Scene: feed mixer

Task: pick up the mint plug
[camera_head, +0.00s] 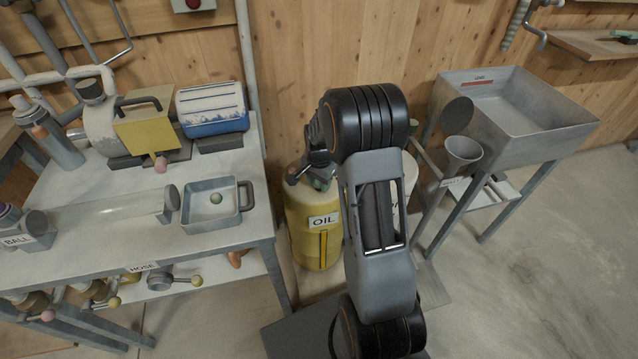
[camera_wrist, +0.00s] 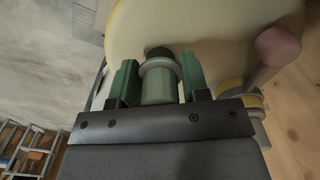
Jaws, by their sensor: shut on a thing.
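The mint plug (camera_wrist: 159,84) is a pale grey-green cylinder with a wider collar at its far end. In the wrist view it sits between the two green fingers of my gripper (camera_wrist: 160,82), which is shut on it. Just beyond the collar is a dark round spot on the cream top of the oil drum (camera_wrist: 215,30); I cannot tell whether the plug still touches the drum. In the head view my gripper (camera_head: 319,180) is small above the yellow drum labelled OIL (camera_head: 315,240), and the plug cannot be made out there. My arm hides part of the drum.
A workbench (camera_head: 130,235) on the left carries a grey tray (camera_head: 212,222) with a green ball, a blue-and-white box (camera_head: 212,112) and a yellow machine (camera_head: 148,130). A grey hopper (camera_head: 520,115) and a funnel (camera_head: 463,152) stand at the right. Floor at the lower right is clear.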

